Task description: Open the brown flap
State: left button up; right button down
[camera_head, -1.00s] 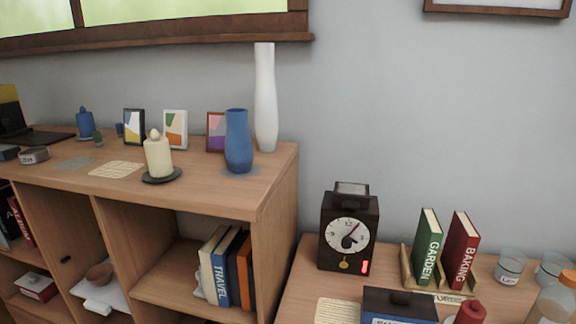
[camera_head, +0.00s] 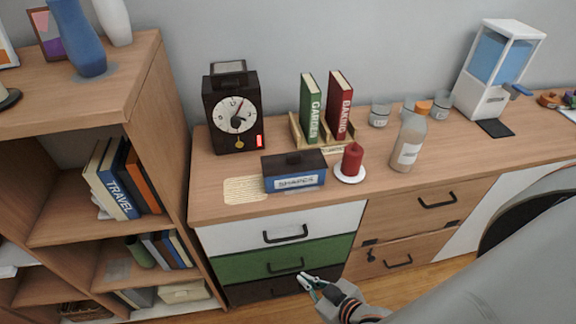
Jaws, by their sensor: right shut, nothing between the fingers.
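The low wooden cabinet shows two candidates for the brown flap. One is the dark brown front (camera_head: 265,291) at the bottom of the left stack, under a white front (camera_head: 245,235) and a green front (camera_head: 240,268). The other is the lower wood-brown front (camera_head: 385,248) on the right, with a black handle (camera_head: 397,263) and dark fittings at its left. Both look closed. I cannot tell which is the flap. My right gripper (camera_head: 308,283) is shut and empty, in front of the dark brown front's right end; contact is unclear. My left gripper is out of view.
On the cabinet top stand a clock (camera_head: 232,112), a dark box (camera_head: 294,169), books (camera_head: 312,110), a red candle (camera_head: 352,159), a bottle (camera_head: 408,145) and a dispenser (camera_head: 497,70). An open shelf (camera_head: 170,130) stands left. A grey rounded shape covers the lower right.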

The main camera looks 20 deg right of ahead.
aim_at(397, 215)
jog(key=k+l+z, duration=0.1)
jog(key=z, duration=1.7)
jog(key=i+l+z, duration=0.2)
jog(key=l+z, duration=0.2)
jog(key=l, duration=0.2)
jog(key=i, duration=0.05)
